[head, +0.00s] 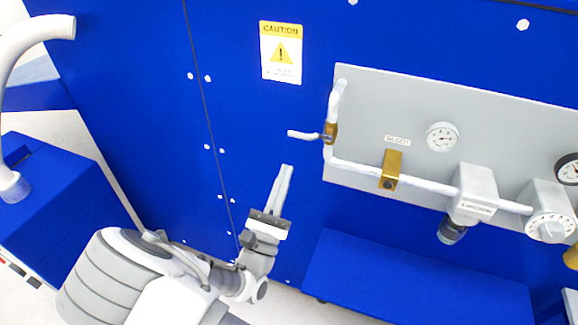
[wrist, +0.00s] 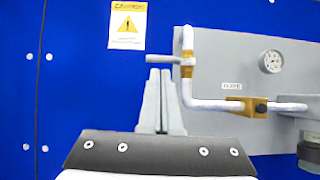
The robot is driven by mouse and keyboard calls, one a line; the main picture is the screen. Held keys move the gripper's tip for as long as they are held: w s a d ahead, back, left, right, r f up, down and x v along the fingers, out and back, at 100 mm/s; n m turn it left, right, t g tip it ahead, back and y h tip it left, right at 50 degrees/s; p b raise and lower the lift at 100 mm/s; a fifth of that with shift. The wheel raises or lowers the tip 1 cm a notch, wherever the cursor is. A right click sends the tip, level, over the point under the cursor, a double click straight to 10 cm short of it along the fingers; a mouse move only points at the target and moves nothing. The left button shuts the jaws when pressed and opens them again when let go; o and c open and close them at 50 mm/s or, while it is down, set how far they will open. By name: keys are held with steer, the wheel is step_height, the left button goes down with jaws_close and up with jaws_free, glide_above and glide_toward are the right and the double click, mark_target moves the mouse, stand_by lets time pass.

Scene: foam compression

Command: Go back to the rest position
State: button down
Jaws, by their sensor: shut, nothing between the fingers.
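My gripper (head: 287,168) is shut and empty in the head view, its long grey fingers pointing up toward the blue machine wall. In the wrist view the gripper (wrist: 160,73) shows with both fingers together. A valve handle (head: 303,135) with a brass body (head: 330,132) sits on the white pipe, just above and right of the fingertips in the head view. In the wrist view the handle (wrist: 164,60) appears right above the fingertips. Whether the tips touch it is hard to tell there; the head view shows a gap.
A grey panel (head: 400,95) carries the white pipe (head: 350,169), a gauge (head: 442,137), and a regulator (head: 477,190). A blue ledge (head: 415,280) juts out below it. A yellow caution sign (head: 281,52) is on the wall. A blue box (head: 60,200) stands at left. The wall left of the gripper is clear.

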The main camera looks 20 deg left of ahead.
steer(key=d+b+v, duration=0.1)
steer(key=b+v, duration=0.1)
steer(key=v, duration=0.6)
steer(key=w+d+r+m+g+h, duration=0.2)
steer(key=d+m+g+h, duration=0.4)
steer(key=d, duration=0.1)
steer(key=w+d+r+m+g+h, duration=0.2)
steer(key=d+m+g+h, duration=0.3)
steer(key=d+m+h, duration=0.25)
steer(key=s+d+m+g+y, duration=0.3)
steer(key=s+d+m+g, duration=0.2)
steer(key=d+m+g, duration=0.5)
steer(key=s+d+r+m+g+y, duration=0.2)
steer(key=s+d+m+g+y, duration=0.25)
steer(key=y, duration=0.25)
step_height(320, 180, up, 9)
steer(key=s+m+t+y, duration=0.2)
steer(key=m+t+y, duration=0.4)
steer(key=shift+s+a, duration=0.4)
steer(key=shift+t, duration=0.25)
